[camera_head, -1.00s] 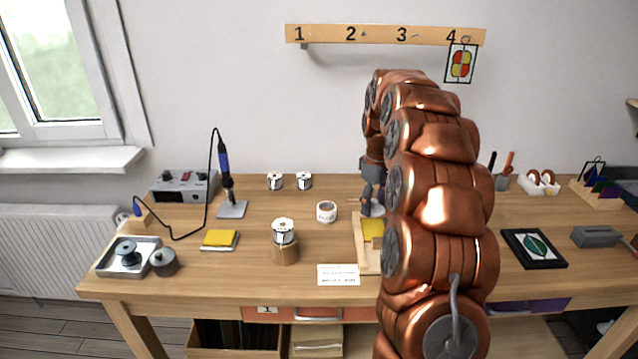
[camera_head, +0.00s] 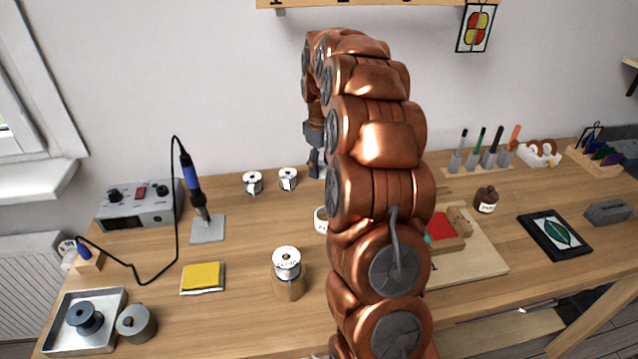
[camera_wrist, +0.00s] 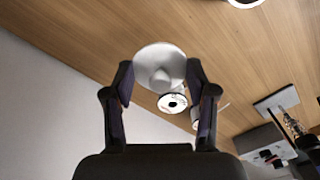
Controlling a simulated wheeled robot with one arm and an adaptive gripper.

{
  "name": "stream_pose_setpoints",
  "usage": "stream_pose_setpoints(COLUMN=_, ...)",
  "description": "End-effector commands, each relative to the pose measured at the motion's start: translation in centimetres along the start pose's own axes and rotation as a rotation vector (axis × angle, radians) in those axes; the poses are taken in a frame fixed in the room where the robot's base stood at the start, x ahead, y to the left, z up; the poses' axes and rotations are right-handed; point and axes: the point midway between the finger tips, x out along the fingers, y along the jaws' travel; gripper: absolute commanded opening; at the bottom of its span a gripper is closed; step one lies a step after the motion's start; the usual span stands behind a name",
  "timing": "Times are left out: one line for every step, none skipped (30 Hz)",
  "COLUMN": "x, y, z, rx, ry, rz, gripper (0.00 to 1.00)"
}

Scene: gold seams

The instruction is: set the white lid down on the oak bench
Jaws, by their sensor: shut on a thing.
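The white lid (camera_wrist: 160,66), a pale disc with a round knob, is between the fingertips of my gripper (camera_wrist: 160,78) in the wrist view. My gripper is shut on it. In the head view my gripper (camera_head: 315,160) hangs toward the back of the oak bench (camera_head: 235,250), right of two white spools; the lid cannot be made out there. Bare bench wood (camera_wrist: 235,50) also shows beyond the lid in the wrist view. The gap between lid and bench is hard to judge.
Two white spools (camera_head: 253,183) (camera_head: 288,179) stand close to my gripper at the back. A pale jar (camera_head: 320,220) is partly hidden behind my arm. The soldering station (camera_head: 140,205) and iron (camera_head: 196,190) stand left. Bare wood lies between the spools and the wooden-based spool (camera_head: 288,275).

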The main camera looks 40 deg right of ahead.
Motion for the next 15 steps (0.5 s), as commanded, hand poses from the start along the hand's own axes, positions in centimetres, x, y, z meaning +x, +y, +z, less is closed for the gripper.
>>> stream_pose_setpoints(x=0.7, y=0.0, z=0.0, rx=0.000, ry=-0.001, rz=-0.001, gripper=0.33)
stream_pose_setpoints(x=1.2, y=0.0, z=0.0, rx=-0.001, ry=-0.002, rz=-0.001, gripper=0.33)
stream_pose_setpoints(x=1.8, y=-0.1, z=0.0, rx=-0.001, ry=-0.002, rz=-0.003, gripper=0.33)
stream_pose_setpoints(x=2.2, y=-0.1, z=0.0, rx=-0.001, ry=-0.002, rz=-0.003, gripper=0.33)
stream_pose_setpoints(x=2.5, y=-0.1, z=0.0, rx=-0.001, ry=-0.002, rz=-0.002, gripper=0.33)
stream_pose_setpoints(x=2.8, y=-0.1, z=-0.1, rx=-0.002, ry=-0.001, rz=-0.001, gripper=0.33)
stream_pose_setpoints(x=3.0, y=-0.1, z=-0.1, rx=-0.002, ry=0.000, rz=0.000, gripper=0.33)
stream_pose_setpoints(x=3.2, y=-0.1, z=-0.1, rx=-0.002, ry=0.000, rz=0.000, gripper=0.33)
stream_pose_setpoints(x=3.4, y=-0.1, z=-0.1, rx=-0.002, ry=-0.001, rz=-0.001, gripper=0.33)
stream_pose_setpoints(x=3.7, y=-0.1, z=-0.1, rx=-0.002, ry=-0.001, rz=-0.001, gripper=0.33)
stream_pose_setpoints(x=4.0, y=-0.1, z=0.0, rx=-0.002, ry=-0.002, rz=-0.002, gripper=0.33)
stream_pose_setpoints(x=4.5, y=-0.1, z=0.0, rx=-0.002, ry=-0.003, rz=-0.003, gripper=0.33)
stream_pose_setpoints(x=4.9, y=-0.1, z=0.0, rx=-0.002, ry=-0.003, rz=-0.002, gripper=0.33)
stream_pose_setpoints(x=5.4, y=0.0, z=-0.1, rx=-0.002, ry=-0.002, rz=-0.001, gripper=0.33)
stream_pose_setpoints(x=6.0, y=0.0, z=-0.1, rx=-0.002, ry=-0.002, rz=-0.001, gripper=0.33)
